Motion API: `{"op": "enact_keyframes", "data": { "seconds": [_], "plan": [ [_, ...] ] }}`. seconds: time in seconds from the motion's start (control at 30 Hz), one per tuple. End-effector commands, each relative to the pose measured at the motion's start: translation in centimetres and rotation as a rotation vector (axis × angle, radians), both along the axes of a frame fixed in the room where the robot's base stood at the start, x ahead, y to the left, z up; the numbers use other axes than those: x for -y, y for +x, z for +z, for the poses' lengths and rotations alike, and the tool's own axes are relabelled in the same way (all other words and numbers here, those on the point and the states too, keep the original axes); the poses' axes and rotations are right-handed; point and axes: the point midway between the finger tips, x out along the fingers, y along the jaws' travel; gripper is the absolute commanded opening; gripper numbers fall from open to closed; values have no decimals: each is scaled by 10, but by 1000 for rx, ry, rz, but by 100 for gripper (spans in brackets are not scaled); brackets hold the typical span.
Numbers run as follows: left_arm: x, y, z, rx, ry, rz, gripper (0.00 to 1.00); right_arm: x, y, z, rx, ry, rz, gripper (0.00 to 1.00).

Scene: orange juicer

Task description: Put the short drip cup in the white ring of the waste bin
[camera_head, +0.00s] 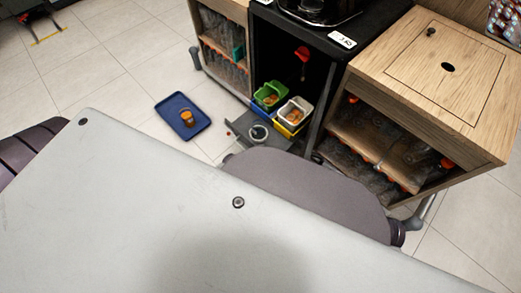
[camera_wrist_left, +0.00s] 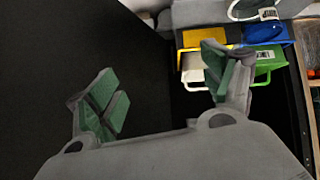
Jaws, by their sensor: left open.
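A small cup (camera_head: 187,118) with orange-brown colour stands on a blue tray (camera_head: 172,126) on the floor; I cannot tell whether it is the short drip cup. In the left wrist view a pale ring (camera_wrist_left: 250,9) shows at the top edge, partly cut off. My left gripper (camera_wrist_left: 163,80) is open with green pads and nothing between its fingers. My right gripper is not in view.
Green (camera_head: 270,94), white (camera_head: 296,111), yellow and blue bins stand together at the cabinet opening. A wooden cabinet (camera_head: 446,60) with bottles stands to the right, another to the left. My grey body covers the lower head view.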

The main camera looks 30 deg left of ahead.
Motion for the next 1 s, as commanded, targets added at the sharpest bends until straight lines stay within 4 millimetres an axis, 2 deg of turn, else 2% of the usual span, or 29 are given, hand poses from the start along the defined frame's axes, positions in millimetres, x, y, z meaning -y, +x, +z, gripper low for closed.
{"op": "enact_keyframes", "data": {
  "seconds": [0.2,0.4,0.8,1.0],
  "plan": [
    [19,-30,30,-93,8,-39,82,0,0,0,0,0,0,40],
    [26,-59,59,-179,27,-58,82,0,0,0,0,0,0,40],
    [20,-113,117,-335,80,-48,82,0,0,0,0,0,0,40],
    [17,-123,128,-364,90,-41,82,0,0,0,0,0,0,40]
  ]
}}
